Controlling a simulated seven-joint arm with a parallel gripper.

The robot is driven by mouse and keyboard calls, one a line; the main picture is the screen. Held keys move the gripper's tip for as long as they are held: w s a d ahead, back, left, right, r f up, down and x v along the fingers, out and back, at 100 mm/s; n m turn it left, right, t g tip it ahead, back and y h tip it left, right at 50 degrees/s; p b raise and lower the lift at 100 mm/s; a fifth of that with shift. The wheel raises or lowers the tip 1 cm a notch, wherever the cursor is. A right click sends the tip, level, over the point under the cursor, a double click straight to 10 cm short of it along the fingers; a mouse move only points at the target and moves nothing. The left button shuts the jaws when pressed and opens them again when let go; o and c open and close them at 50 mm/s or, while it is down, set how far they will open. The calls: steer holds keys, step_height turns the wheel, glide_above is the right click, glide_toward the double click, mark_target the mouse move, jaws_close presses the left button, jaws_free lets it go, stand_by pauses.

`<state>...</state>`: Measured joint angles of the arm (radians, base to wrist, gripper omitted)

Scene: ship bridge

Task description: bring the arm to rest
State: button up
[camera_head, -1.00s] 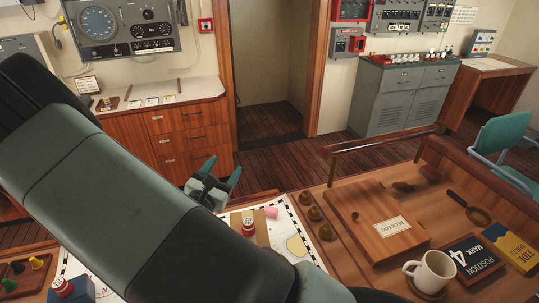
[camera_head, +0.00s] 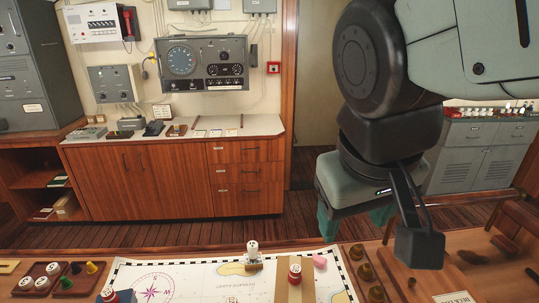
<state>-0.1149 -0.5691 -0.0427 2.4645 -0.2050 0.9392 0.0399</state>
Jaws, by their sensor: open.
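My arm comes down from the top right of the head view. My gripper (camera_head: 354,222) hangs from it right of the middle, above the far edge of the chart table. Its two teal fingers point down and stand apart, with nothing seen between them. The palm hides the upper part of the fingers.
Below lies a chart (camera_head: 190,278) with a white-topped piece (camera_head: 252,251), a red-and-white piece (camera_head: 295,273) on a tan strip, and a pink block (camera_head: 320,261). Brass knobs (camera_head: 366,272) stand to the right. A tray (camera_head: 75,285) holds pegs at left. A wooden cabinet (camera_head: 150,182) stands behind.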

steer(key=shift+s+a+r+m+t+y, duration=0.25)
steer(key=shift+s+a+r+t+y, duration=0.15)
steer(key=shift+a+r, duration=0.25)
steer(key=shift+s+a+r+m+t+y, duration=0.3)
steer(key=shift+s+a+r+t, duration=0.2)
steer(key=shift+r, duration=0.15)
